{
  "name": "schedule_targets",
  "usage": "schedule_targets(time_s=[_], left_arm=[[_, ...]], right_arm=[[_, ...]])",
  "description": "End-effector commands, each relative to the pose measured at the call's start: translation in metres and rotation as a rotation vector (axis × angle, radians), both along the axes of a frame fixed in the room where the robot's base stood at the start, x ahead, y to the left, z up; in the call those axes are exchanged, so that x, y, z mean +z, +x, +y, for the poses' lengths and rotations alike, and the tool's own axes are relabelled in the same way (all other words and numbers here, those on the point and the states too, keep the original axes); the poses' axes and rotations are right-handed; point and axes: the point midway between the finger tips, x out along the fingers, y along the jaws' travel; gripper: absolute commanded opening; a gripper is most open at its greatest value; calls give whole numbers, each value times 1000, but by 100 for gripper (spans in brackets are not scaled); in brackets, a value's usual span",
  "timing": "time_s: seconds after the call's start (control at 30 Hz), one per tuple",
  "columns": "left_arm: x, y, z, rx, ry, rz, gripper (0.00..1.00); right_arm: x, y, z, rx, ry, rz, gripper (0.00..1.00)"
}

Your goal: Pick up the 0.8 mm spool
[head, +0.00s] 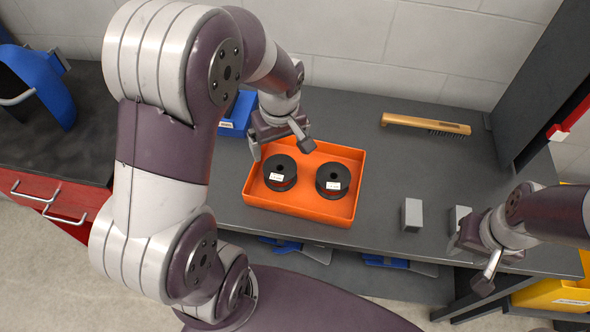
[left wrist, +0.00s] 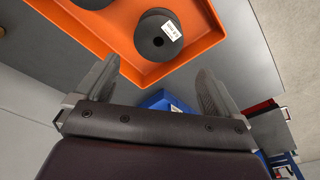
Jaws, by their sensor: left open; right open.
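Two black spools with white labels stand side by side in a shallow orange tray (head: 303,208): a left spool (head: 280,168) and a right spool (head: 333,175). The label print is too small to tell which is 0.8 mm. My left gripper (head: 280,146) is open and empty, above the tray's back left part, behind the left spool. In the left wrist view one whole spool (left wrist: 150,46) shows beyond the open fingers, apart from them; another is cut off at the top edge. My right gripper (head: 472,265) is open and empty at the bench's front right edge.
A wooden-handled brush (head: 425,124) lies at the back right. A blue bin (head: 238,114) is behind the tray's left. A dark upright panel (head: 535,90) bounds the right.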

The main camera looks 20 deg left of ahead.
Motion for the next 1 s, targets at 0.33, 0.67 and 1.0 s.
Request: schedule_targets(time_s=[0.33, 0.67, 1.0], left_arm=[[-62, 5, 5, -3, -1, 2, 96], [-113, 9, 7, -4, 0, 1, 96], [-114, 10, 7, -4, 0, 0, 54]], right_arm=[[6, 0, 0, 0, 0, 0, 43], [14, 0, 0, 0, 0, 0, 43], [13, 0, 0, 0, 0, 0, 43]])
